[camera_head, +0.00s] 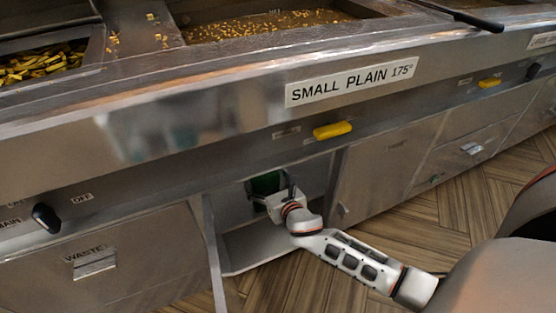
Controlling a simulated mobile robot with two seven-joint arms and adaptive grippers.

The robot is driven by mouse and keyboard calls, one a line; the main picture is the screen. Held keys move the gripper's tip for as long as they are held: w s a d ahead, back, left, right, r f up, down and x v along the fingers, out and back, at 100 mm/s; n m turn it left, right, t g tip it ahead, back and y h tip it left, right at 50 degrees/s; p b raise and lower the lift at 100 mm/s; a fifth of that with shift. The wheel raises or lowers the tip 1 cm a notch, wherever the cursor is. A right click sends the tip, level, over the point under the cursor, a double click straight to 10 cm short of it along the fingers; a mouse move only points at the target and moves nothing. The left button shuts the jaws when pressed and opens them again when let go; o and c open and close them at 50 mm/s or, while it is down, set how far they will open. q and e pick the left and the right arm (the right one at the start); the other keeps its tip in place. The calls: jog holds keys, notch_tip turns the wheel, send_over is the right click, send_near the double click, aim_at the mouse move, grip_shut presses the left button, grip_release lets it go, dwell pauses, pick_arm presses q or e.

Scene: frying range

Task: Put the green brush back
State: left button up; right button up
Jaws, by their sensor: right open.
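My right gripper (284,192) reaches into an open cupboard (238,252) in the front of the frying range. It is open. A dark green thing (267,182) shows inside the cupboard, just behind and beside the gripper. It may be the green brush, but the gripper and shadow hide most of it, and I cannot tell whether they touch. My left gripper is not in view.
The cupboard door (213,258) stands open at the left of the opening. A waste drawer (95,262) is further left. A yellow handle (333,130) sticks out above the cupboard. Pans with fried food (265,25) are on top. The wooden floor (420,235) is clear.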

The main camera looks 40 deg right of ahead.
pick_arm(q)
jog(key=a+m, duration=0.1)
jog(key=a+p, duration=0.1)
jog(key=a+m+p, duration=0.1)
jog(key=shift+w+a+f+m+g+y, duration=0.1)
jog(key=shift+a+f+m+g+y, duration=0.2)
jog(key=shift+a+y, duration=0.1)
pick_arm(e)
jog(key=v, duration=0.9)
jog(key=shift+s+r, duration=0.2)
jog(key=shift+s, duration=0.1)
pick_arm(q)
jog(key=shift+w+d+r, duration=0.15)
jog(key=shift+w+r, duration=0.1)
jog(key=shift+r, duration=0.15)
pick_arm(e)
jog(key=shift+a, duration=0.15)
